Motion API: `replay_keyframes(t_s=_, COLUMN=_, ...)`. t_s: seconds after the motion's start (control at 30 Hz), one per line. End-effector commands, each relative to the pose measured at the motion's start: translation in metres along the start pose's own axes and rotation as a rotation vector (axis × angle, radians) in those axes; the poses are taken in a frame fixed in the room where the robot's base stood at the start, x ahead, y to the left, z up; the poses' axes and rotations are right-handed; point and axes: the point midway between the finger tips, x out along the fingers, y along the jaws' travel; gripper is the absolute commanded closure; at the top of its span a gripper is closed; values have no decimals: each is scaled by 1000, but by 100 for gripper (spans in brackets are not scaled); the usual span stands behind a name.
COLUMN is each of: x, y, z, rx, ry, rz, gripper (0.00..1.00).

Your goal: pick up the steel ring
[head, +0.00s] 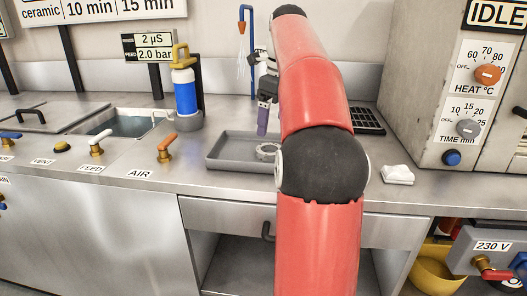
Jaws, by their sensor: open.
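The steel ring (267,150) is a small, light grey ring lying in a shallow grey tray (222,163) on the steel counter. My arm hides part of the tray's right side and may cover the ring's right edge. My gripper (263,131) points down above the tray, over or slightly behind the ring. Its fingers show nearly edge-on as one purple-grey strip. It is open, with nothing visible held in it. The exact height gap between the fingertips and the ring cannot be told.
A blue bottle (185,92) with a yellow top stands behind the tray, left of my gripper. An orange AIR tap (166,147) is left of the tray. A white folded cloth (397,174) lies right of my arm, near a control cabinet (430,85). A sink basin (125,122) is at left.

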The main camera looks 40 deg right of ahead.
Motion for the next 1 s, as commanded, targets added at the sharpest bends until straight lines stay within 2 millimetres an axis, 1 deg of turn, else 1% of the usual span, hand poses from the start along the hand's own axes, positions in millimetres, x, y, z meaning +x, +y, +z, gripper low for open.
replay_keyframes(t_s=0.03, x=1, y=-4, z=-2, rx=25, ry=-2, rz=4, gripper=11)
replay_keyframes(t_s=0.17, x=13, y=-5, z=-3, rx=42, ry=-1, rz=6, gripper=11)
replay_keyframes(t_s=0.37, x=38, y=-4, z=-3, rx=39, ry=-1, rz=6, gripper=11)
replay_keyframes(t_s=0.5, x=60, y=-4, z=-4, rx=39, ry=-1, rz=6, gripper=11)
replay_keyframes(t_s=0.6, x=72, y=-4, z=-4, rx=38, ry=-1, rz=5, gripper=11)
replay_keyframes(t_s=0.7, x=77, y=-4, z=-3, rx=37, ry=-2, rz=3, gripper=11)
replay_keyframes(t_s=0.9, x=77, y=-4, z=-3, rx=37, ry=-2, rz=3, gripper=11)
replay_keyframes(t_s=0.93, x=77, y=-4, z=-3, rx=37, ry=-2, rz=3, gripper=13)
replay_keyframes(t_s=1.0, x=77, y=-4, z=-3, rx=37, ry=-2, rz=3, gripper=22)
